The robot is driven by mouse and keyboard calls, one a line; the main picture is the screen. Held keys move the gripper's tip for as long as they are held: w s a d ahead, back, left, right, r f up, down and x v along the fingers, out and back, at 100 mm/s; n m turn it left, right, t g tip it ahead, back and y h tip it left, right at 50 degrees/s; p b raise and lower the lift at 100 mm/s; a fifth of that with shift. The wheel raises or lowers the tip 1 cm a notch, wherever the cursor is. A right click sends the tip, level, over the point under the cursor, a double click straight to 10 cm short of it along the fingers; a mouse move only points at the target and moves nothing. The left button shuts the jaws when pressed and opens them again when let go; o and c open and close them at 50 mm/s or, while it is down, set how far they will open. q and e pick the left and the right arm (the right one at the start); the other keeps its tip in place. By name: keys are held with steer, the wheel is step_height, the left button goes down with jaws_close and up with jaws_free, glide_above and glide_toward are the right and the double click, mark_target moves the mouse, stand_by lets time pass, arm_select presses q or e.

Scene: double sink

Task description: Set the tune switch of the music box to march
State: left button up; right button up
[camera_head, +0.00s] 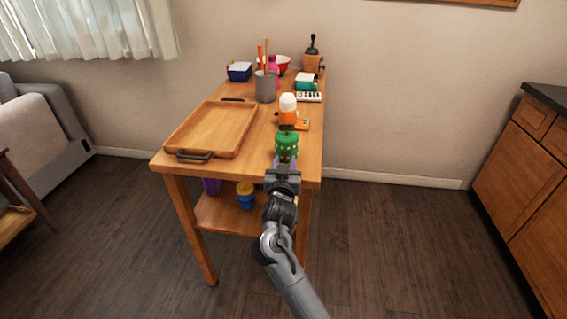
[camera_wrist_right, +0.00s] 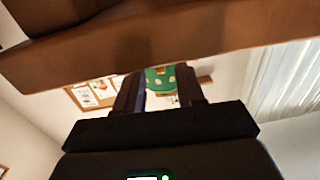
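A round green object (camera_head: 286,146) with pale dots and a darker green top stands near the front right corner of the wooden table; it may be the music box, but I cannot make out a tune switch. My right gripper (camera_head: 285,165) reaches it from the front, just short of or at its near side. In the right wrist view the fingers (camera_wrist_right: 159,92) are apart, with the green dotted surface (camera_wrist_right: 160,78) showing between their tips. I cannot tell whether they touch it. My left gripper is not in view.
Behind the green object stands a white-topped orange thing (camera_head: 288,108). A wooden tray (camera_head: 213,128) fills the table's left side. A lower shelf (camera_head: 222,218) holds containers.

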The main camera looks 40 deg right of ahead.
steer(key=shift+w+d, duration=0.35)
steer(key=shift+s+a, duration=0.1)
steer(key=shift+c, duration=0.7)
jaws_close()
stand_by(0.5)
